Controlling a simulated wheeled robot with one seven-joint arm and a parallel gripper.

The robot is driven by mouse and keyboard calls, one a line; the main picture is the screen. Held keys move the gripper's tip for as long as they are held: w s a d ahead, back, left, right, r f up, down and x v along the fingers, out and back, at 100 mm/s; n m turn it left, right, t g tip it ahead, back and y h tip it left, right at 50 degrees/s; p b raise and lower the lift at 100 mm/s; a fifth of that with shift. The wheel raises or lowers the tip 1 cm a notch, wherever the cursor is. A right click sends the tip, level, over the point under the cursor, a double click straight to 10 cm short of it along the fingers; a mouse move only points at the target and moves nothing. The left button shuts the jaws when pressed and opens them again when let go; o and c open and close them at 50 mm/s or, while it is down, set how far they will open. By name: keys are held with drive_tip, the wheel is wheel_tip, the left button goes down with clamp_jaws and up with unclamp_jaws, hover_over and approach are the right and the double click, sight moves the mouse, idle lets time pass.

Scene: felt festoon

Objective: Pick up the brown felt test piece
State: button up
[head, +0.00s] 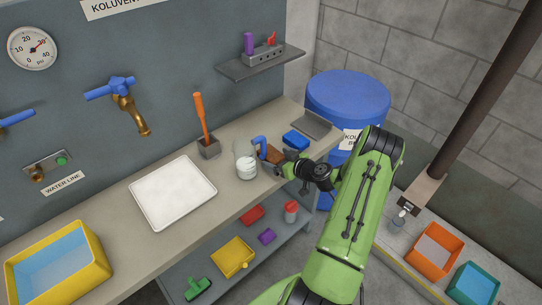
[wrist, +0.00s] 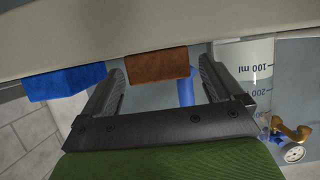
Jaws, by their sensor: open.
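The brown felt test piece (head: 274,154) lies on the workbench, partly hidden behind my gripper (head: 275,165) in the head view. In the wrist view the brown piece (wrist: 157,65) shows as a rough brown block between the two fingertips of my gripper (wrist: 162,72). The jaws are open, one finger on each side of it, with a gap visible at both sides. I cannot tell how far ahead of the fingertips it lies. Nothing is held.
A blue block (head: 295,140) lies just behind; it is beside my left finger in the wrist view (wrist: 66,82). A marked beaker (head: 246,166) stands close to the other finger. A blue-handled object (head: 260,143) is between. A white tray (head: 173,191) lies farther left.

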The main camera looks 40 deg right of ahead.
drive_tip(key=shift+w+f, duration=0.2)
drive_tip(key=shift+w, duration=0.2)
drive_tip(key=shift+r, duration=0.1)
drive_tip(key=c, duration=1)
drive_tip(key=shift+c, duration=0.2)
